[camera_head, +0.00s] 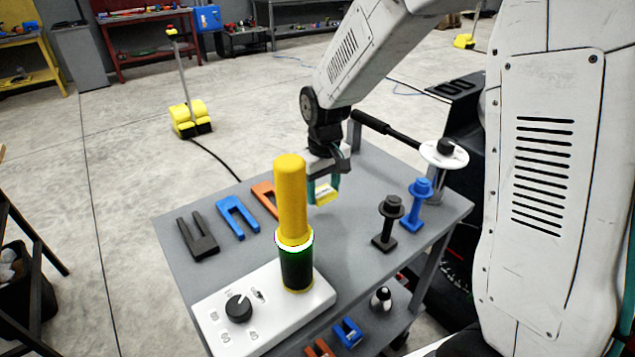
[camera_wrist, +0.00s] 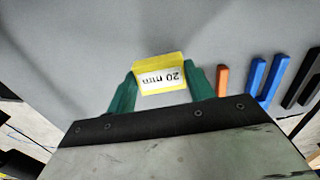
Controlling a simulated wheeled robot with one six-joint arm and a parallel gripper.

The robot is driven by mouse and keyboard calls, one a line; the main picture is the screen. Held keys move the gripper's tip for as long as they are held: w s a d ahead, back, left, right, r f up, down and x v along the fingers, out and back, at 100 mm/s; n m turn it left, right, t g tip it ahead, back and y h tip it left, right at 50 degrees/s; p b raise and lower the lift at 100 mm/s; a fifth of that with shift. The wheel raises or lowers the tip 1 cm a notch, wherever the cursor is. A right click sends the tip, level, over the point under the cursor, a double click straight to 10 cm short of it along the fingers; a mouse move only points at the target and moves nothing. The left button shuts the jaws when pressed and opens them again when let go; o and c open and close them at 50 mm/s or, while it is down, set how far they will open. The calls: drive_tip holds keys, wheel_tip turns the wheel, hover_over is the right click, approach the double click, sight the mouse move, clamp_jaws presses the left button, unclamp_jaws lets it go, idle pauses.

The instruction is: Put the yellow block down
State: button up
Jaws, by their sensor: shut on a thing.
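The yellow block (camera_head: 325,197) is held at the end of my arm in the head view, over the grey table top (camera_head: 350,255). In the wrist view the yellow block (camera_wrist: 160,66) has a white label reading "20 mm", upside down. My gripper (camera_wrist: 161,84) has its two green fingers on either side of the block, shut on it. My gripper (camera_head: 324,188) is partly hidden behind a tall yellow cylinder in the head view. I cannot tell whether the block's underside touches the table.
The yellow cylinder (camera_head: 291,200) stands on a white control box (camera_head: 265,318) at the table's front. Black (camera_head: 198,238), blue (camera_head: 238,217) and orange (camera_head: 265,198) forked pieces lie left. Black (camera_head: 388,222) and blue (camera_head: 417,205) bolt-like pieces stand right. Bare table lies between.

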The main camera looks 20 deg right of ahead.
drive_tip(key=w, duration=0.3)
drive_tip(key=w+d, duration=0.1)
drive_tip(key=w, duration=0.2)
drive_tip(key=w+d+f, duration=0.1)
drive_tip(key=w, duration=0.3)
drive_tip(key=shift+f, duration=1.7)
drive_tip(key=shift+f, duration=0.1)
drive_tip(key=o, duration=1.2)
drive_tip(key=shift+f, duration=0.1)
